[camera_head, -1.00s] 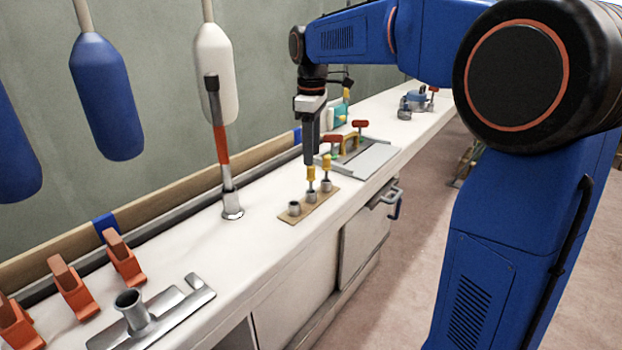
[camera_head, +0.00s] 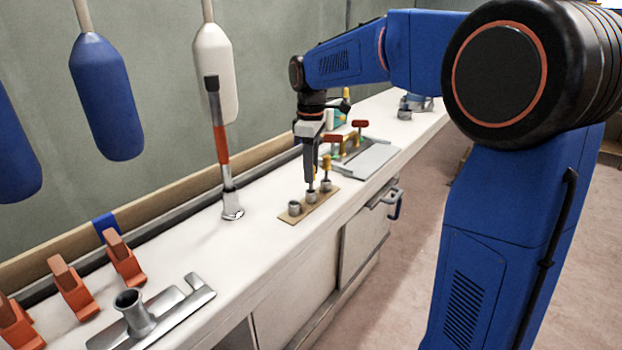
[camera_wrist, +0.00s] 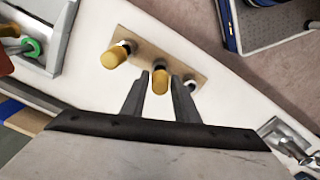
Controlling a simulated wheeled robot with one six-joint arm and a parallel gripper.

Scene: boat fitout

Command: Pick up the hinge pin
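Two yellow-headed pins stand in metal cups on a small tan board (camera_head: 293,218); which one is the hinge pin I cannot tell for sure. In the wrist view the middle pin (camera_wrist: 159,78) lies between my open fingertips (camera_wrist: 160,82), with gaps on both sides. The other pin (camera_wrist: 114,56) is outside the fingers, to the left. In the head view my gripper (camera_head: 311,182) points down over the middle cup (camera_head: 311,196) and hides that pin's yellow head. The other pin (camera_head: 326,163) stands just behind it. The front cup (camera_head: 294,207) has no pin.
A tall tool with an orange band (camera_head: 221,145) stands left of the board. A grey tray (camera_head: 368,160) and red-handled clamps (camera_head: 359,124) lie behind it. Orange blocks (camera_head: 125,258) and a metal plate with a tube (camera_head: 190,305) are at the front left.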

